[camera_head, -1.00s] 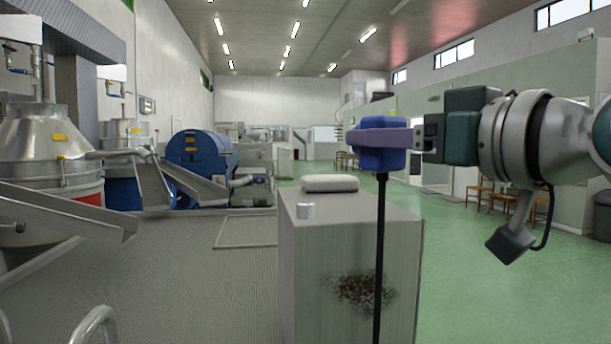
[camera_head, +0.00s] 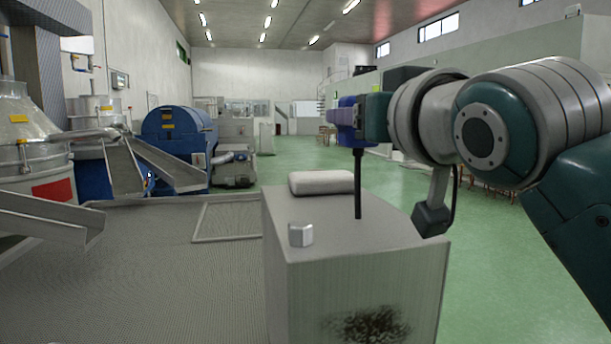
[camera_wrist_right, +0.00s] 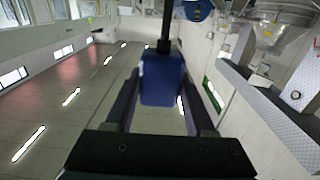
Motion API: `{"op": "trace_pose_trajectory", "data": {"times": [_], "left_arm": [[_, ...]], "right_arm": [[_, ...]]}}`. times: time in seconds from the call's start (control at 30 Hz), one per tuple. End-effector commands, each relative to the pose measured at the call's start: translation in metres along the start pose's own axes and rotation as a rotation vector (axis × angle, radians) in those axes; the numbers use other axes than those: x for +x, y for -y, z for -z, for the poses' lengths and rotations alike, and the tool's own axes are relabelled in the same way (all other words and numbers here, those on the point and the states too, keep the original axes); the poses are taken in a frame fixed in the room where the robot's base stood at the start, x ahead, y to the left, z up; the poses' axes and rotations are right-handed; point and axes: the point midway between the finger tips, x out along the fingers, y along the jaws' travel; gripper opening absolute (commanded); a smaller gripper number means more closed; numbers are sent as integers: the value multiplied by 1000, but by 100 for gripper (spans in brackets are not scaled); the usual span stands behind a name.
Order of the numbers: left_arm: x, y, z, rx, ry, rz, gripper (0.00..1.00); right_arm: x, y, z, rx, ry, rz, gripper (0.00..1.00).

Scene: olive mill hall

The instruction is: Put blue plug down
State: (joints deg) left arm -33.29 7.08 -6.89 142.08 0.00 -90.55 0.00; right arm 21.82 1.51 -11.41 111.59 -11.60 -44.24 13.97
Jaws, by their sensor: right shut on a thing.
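The blue plug (camera_head: 347,137) is in my right gripper (camera_head: 343,117), which is shut on it above the grey cabinet (camera_head: 350,262). A thin black rod or cord hangs straight down from the plug. Its lower end shows against the cabinet top, right of the white pad; I cannot tell whether it touches. In the right wrist view the blue plug (camera_wrist_right: 163,78) sits between the two dark fingers of the gripper (camera_wrist_right: 160,88). My left gripper is not in view.
On the cabinet top lie a pale rounded pad (camera_head: 321,183) and a small whitish cup-like piece (camera_head: 300,235). The cabinet top's right part is bare. Steel chutes (camera_head: 160,160) and a blue machine (camera_head: 180,140) stand at left. Green floor is open on the right.

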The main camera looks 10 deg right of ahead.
Motion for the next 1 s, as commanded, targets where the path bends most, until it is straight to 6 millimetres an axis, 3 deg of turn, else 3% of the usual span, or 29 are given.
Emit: {"op": "trace_pose_trajectory", "data": {"times": [0.1, 0.27, 0.5, 1.0], "left_arm": [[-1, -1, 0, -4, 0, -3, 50], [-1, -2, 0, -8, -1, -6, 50], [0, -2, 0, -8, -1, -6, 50], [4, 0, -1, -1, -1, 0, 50]], "right_arm": [[0, 0, -24, 0, 3, 0, 0], [0, 0, -37, 1, -1, -1, 0], [0, 0, -74, 2, 2, 0, 0], [0, 0, -84, 1, -2, 0, 0]]}}
